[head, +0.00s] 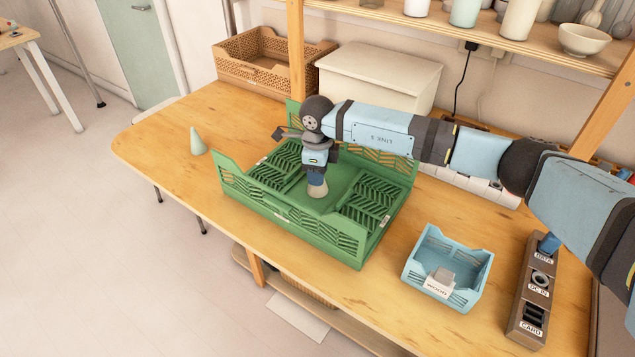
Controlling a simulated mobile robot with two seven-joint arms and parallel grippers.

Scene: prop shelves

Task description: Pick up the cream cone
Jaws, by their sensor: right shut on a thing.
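The cream cone (317,191) shows as a pale, rounded piece below my right gripper (316,178), at the middle of the green crate (290,226). My right gripper points down and is shut on the cone. Its fingers hide the cone's upper part. I cannot tell whether the cone still touches the crate floor. My left gripper is not in view.
A pale green cone (198,142) stands on the table left of the crate. A light blue bin (418,272) labelled WOOD holds a grey piece. A brown socket block (516,318) stands at right. A lidded cream box (375,75) and brown crate (257,80) are behind.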

